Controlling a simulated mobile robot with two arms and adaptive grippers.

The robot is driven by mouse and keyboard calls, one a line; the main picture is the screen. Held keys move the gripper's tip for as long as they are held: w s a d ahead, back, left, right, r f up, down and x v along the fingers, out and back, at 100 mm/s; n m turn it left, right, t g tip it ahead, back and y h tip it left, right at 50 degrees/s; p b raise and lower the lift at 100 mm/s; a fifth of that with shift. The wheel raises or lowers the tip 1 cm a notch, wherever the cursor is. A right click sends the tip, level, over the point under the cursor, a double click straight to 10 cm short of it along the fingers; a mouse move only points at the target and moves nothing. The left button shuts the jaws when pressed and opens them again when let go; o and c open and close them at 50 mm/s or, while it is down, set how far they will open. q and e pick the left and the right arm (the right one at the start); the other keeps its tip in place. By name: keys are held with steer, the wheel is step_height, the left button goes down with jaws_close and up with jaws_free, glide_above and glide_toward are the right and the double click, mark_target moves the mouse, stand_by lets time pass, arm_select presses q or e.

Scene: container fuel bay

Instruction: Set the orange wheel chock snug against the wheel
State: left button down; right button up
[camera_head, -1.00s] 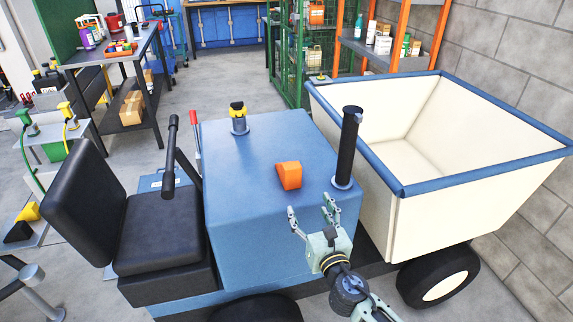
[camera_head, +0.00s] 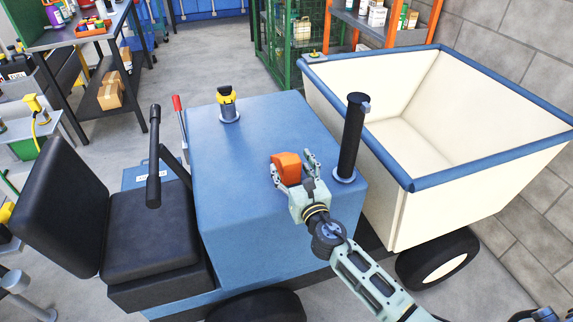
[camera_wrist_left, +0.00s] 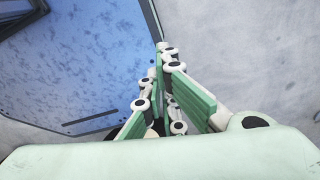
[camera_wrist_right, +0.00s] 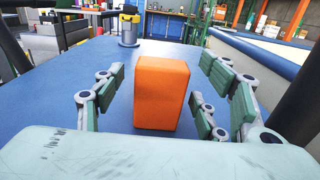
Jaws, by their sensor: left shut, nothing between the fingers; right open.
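The orange wheel chock (camera_head: 286,166) rests on the blue hood (camera_head: 235,150) of the vehicle. My right gripper (camera_head: 293,170) is open at the chock, with its fingers on either side. In the right wrist view the chock (camera_wrist_right: 162,92) stands between the open fingers (camera_wrist_right: 162,105), with a gap on each side.
A black upright post (camera_head: 352,138) stands on the hood right of my right gripper. The cream skip (camera_head: 440,130) is at the right, the black seat (camera_head: 150,235) at the left.

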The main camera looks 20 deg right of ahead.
mark_target(286, 155)
steer(key=w, duration=0.2)
steer(key=shift+w+f, duration=0.15)
steer(key=shift+w, duration=0.4)
steer(key=c, duration=1.5)
arm_select(q)
steer(key=shift+w, duration=0.9)
arm_select(e)
jaws_close()
steer(key=shift+r, duration=0.25)
